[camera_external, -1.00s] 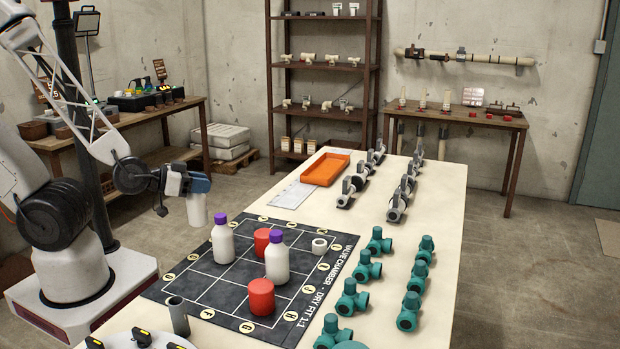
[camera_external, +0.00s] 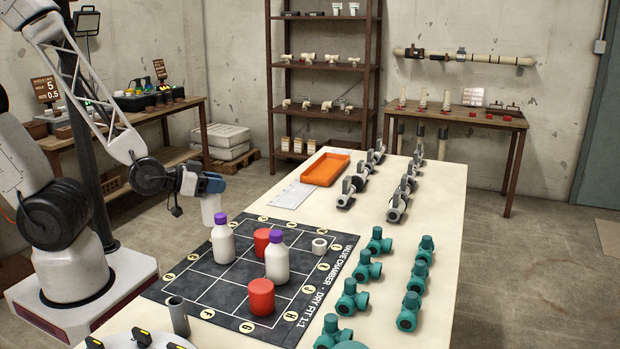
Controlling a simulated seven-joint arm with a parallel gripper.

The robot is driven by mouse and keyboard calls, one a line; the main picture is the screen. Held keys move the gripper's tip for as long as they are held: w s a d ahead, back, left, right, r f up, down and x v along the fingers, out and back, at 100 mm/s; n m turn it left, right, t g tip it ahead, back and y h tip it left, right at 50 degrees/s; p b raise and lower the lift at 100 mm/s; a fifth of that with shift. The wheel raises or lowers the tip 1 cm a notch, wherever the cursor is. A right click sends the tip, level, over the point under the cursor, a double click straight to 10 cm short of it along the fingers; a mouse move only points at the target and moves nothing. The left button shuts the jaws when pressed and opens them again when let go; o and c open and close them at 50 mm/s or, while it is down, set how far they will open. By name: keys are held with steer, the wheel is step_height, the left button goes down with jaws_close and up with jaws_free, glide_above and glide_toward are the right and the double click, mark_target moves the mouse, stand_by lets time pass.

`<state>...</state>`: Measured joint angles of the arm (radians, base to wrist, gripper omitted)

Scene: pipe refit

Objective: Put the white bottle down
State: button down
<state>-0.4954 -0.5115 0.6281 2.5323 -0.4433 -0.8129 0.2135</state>
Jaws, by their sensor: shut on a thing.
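My gripper (camera_external: 206,184) is at the left, above and beyond the left edge of the black grid mat (camera_external: 205,290). It is shut on a white bottle (camera_external: 210,210), which hangs below the jaws. The bottle's top is hidden by the gripper. Two other white bottles with purple caps stand upright on the mat: one (camera_external: 222,243) just in front and right of the held one, the other (camera_external: 277,262) near the mat's middle.
A red cylinder (camera_external: 262,241) stands between the two bottles, another (camera_external: 261,297) at the mat's front. A white ring (camera_external: 319,245) lies at the right. Several green valves (camera_external: 367,267) line the table's right side. An orange tray (camera_external: 325,170) lies farther back. Some grid squares are empty.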

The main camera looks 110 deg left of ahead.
steer(key=w+a+f, duration=0.1)
steer(key=w+a, duration=0.6)
steer(key=w, duration=0.3)
steer(key=shift+f, duration=0.1)
stand_by(0.3)
steer(key=shift+d+f, duration=0.1)
steer(key=shift+f, duration=1.6)
steer(key=shift+f, duration=0.15)
steer(key=c, duration=0.8)
jaws_free()
steer(key=shift+v, duration=6)
